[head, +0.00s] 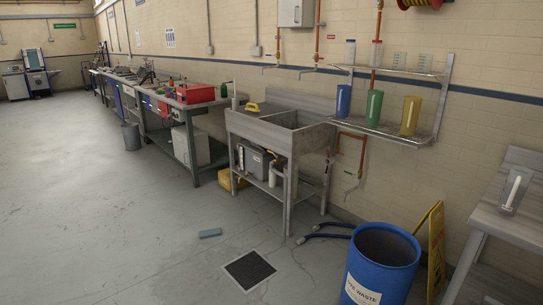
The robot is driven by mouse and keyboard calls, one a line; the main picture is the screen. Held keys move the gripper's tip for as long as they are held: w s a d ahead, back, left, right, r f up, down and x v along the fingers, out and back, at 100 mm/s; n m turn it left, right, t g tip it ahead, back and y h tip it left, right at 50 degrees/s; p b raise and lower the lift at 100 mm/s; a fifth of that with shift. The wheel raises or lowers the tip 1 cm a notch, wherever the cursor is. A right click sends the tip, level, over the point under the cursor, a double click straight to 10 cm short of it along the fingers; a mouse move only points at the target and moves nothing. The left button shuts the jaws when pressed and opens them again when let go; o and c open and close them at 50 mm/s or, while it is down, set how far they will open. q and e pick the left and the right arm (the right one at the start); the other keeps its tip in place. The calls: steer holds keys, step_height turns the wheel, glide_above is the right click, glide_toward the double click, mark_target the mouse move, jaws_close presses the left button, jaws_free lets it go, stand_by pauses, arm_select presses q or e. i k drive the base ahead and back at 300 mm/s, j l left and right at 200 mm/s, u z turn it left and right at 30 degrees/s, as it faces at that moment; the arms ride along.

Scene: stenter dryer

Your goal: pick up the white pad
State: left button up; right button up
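I cannot make out a clearly white pad in the head view. A small flat blue-green pad-like block (210,233) lies on the grey floor, left of a dark floor grate (249,270). A grey flat piece with a white bar or handle (513,190) sits on the metal table (505,222) at the right edge; I cannot tell what it is. A yellow-handled item (252,107) lies at the left of the steel sink (280,128). Neither of my grippers is in view.
A blue waste drum (380,268) stands at front right, with a yellow floor sign (436,250) behind it. Dark hoses (325,232) lie near the sink legs. Jugs stand on a wall shelf (385,132). A long workbench (165,105) runs back left. The floor at left is clear.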

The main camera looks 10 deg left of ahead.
mark_target(214, 232)
steer(key=i+j, duration=0.15)
steer(key=j, duration=0.5)
steer(key=i+j+z, duration=0.15)
steer(key=j, duration=1.1)
steer(key=i+j+z, duration=0.15)
steer(key=j, duration=0.55)
